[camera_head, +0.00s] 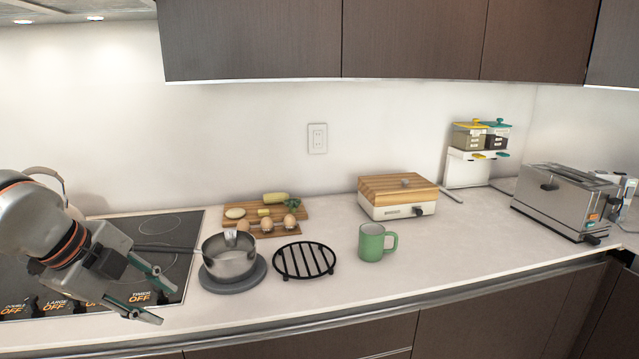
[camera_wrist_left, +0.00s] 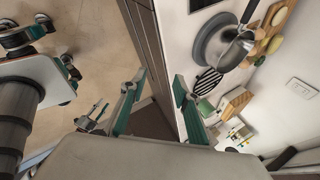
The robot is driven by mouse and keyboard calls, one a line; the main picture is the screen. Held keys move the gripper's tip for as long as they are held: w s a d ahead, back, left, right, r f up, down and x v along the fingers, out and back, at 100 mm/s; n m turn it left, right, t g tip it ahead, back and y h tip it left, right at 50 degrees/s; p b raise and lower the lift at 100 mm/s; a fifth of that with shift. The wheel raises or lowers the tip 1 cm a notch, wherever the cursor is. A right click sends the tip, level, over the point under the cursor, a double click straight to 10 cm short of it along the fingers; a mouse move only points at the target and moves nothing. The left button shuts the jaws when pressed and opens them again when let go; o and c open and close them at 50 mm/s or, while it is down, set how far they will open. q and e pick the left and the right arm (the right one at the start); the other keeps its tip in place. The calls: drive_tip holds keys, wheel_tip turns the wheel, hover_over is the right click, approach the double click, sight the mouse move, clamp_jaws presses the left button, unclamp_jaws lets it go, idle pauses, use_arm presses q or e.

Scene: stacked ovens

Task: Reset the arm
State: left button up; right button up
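My left gripper (camera_head: 163,302) comes in from the left in the head view, over the front of the cooktop (camera_head: 160,226) and near the counter's front edge. Its two fingers are spread apart with nothing between them. The left wrist view also shows the open, empty left gripper (camera_wrist_left: 158,98), with the counter edge and cabinet front beyond it. A steel saucepan (camera_head: 229,262) sits on a round grey pad (camera_head: 236,287) just right of the gripper, apart from the fingers.
Right of the saucepan are a black rack (camera_head: 304,261), a green mug (camera_head: 372,243) and a wood-topped box (camera_head: 398,196). A cutting board (camera_head: 290,229) with food lies behind. A toaster (camera_head: 565,203) and spice jars (camera_head: 468,137) stand at the right. The front right counter is clear.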

use_arm(q)
drive_tip(key=s+d+f+m+g+h, duration=0.2)
drive_tip(key=s+d+m+h, duration=0.15)
drive_tip(key=d, duration=0.55)
drive_tip(key=s+d+f+m+g+h, duration=0.2)
drive_tip(key=s+d+f+m+h, duration=0.15)
drive_tip(key=d, duration=0.45)
drive_tip(key=s+d+r+n+t+h, duration=0.15)
drive_tip(key=d+r+h, duration=0.25)
drive_tip(key=d+h, duration=0.4)
drive_tip(key=w+a+f+n+t+y, duration=0.3)
drive_tip(key=a+f+n+t+y, duration=0.3)
drive_tip(key=f+n, duration=0.35)
drive_tip(key=w+a+f+n+t+y, duration=0.35)
drive_tip(key=a+f+n+t, duration=0.25)
drive_tip(key=f+n+t, duration=0.3)
drive_tip(key=s+a+f+n+g+y, duration=0.1)
drive_tip(key=s+a+f+g+y, duration=0.1)
drive_tip(key=s+f, duration=0.6)
drive_tip(key=s+a+f+n+g+y, duration=0.2)
drive_tip(key=s+f, duration=0.5)
drive_tip(key=f, duration=0.8)
drive_tip(key=a+g+y, duration=0.1)
drive_tip(key=g+y, duration=0.1)
drive_tip(key=g, duration=0.1)
drive_tip(key=shift+s, duration=0.4)
